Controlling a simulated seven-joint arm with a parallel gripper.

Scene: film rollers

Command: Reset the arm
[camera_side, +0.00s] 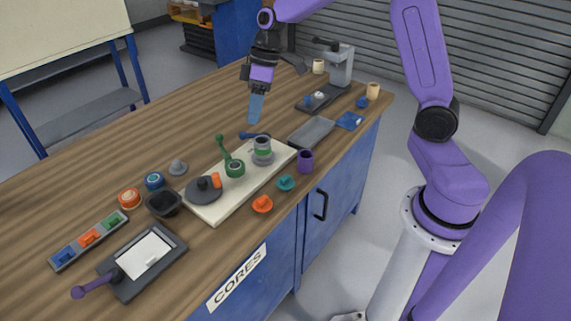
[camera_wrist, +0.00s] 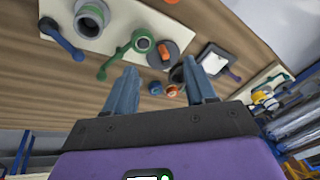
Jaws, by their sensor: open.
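My gripper (camera_side: 256,106) hangs above the wooden bench in the side view, its blue fingers pointing down over the area behind the pale board. In the wrist view my gripper (camera_wrist: 162,88) shows two blue fingers set well apart, with nothing between them. It is open and empty, clear of the objects below. The pale board (camera_side: 211,212) carries a green-handled roller part (camera_side: 235,168), a grey and green stacked cylinder (camera_side: 263,150) and a dark round piece (camera_side: 201,190).
A dark cup (camera_side: 164,203), a tray of coloured clips (camera_side: 88,240) and a dark plate with a white sheet (camera_side: 145,254) lie at the near left. A grey tray (camera_side: 311,132), purple cup (camera_side: 306,161) and grey press (camera_side: 340,66) stand right. Bare wood lies left of my gripper.

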